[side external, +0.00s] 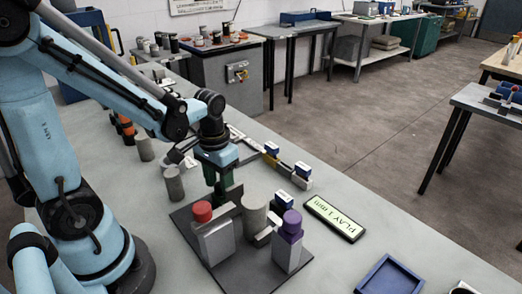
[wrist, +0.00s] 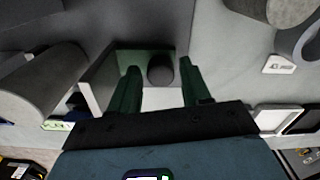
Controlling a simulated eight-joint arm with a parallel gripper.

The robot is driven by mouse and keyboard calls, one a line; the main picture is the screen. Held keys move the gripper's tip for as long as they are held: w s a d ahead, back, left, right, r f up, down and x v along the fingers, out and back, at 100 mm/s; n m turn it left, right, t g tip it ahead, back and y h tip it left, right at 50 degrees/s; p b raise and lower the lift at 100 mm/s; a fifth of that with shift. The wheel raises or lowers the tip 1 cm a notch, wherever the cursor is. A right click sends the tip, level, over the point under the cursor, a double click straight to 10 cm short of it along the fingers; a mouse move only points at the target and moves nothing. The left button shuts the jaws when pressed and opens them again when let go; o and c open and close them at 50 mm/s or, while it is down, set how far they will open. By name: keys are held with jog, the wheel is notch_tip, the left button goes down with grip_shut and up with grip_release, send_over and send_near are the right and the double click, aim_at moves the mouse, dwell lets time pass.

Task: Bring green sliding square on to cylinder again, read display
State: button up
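The green sliding square (wrist: 139,54) shows in the wrist view just beyond my fingertips, with a dark round knob in front of it. My gripper (wrist: 159,66) has its dark green fingers spread on either side of the knob, with small gaps. In the side view my gripper (side external: 217,180) points down at the back of the dark base plate (side external: 262,272), where the green square is mostly hidden. The grey cylinder (side external: 254,215) stands upright on the plate, between a red-capped and a purple-capped block. The display (side external: 334,217) appears to read "PLAY 1 mm".
The red-capped block (side external: 214,240) and purple-capped block (side external: 288,250) stand close to my gripper. Loose grey cylinders (side external: 173,184) stand to the left. A blue tray (side external: 390,277) sits at the front right; the table between tray and display is clear.

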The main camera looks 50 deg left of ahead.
aim_at(228, 189)
grip_shut()
jog(key=shift+d, duration=1.85)
jog(key=shift+o, duration=1.4)
grip_release()
notch_tip(228, 189, up, 12)
